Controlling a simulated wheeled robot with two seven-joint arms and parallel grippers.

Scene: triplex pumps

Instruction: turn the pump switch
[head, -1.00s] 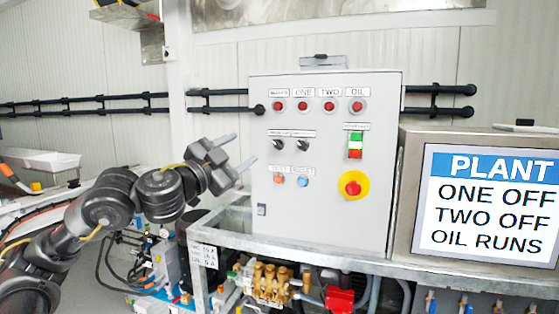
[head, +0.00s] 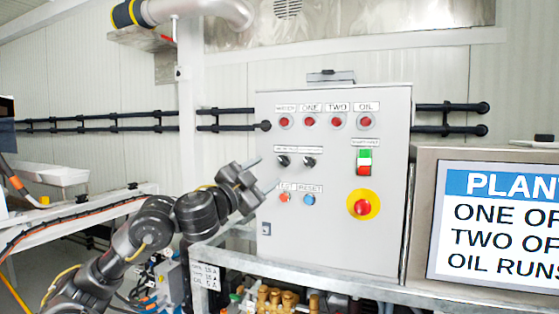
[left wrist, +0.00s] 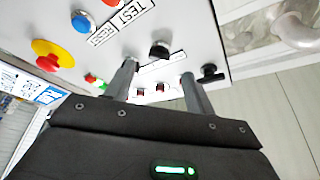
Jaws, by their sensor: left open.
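Two black rotary switches sit side by side on the grey control panel (head: 335,235): a left one (head: 283,160) and a right one (head: 308,161). Their labels are too small to read. My left gripper (head: 265,174) is open and empty, its fingertips in front of the panel's left part, left of the switches. In the left wrist view, rotated against the head view, my left gripper (left wrist: 158,70) has the right switch (left wrist: 160,50) showing between its fingertips. The left switch (left wrist: 210,74) shows beside the other finger. I see no clear contact. My right gripper is not in view.
Near the switches are an orange button (head: 285,197), a blue button (head: 309,199), green and red start/stop buttons (head: 364,162) and a red emergency stop on yellow (head: 363,205). Red lamps line the top. A metal frame rail (head: 300,275) runs below; a display (head: 500,220) stands right.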

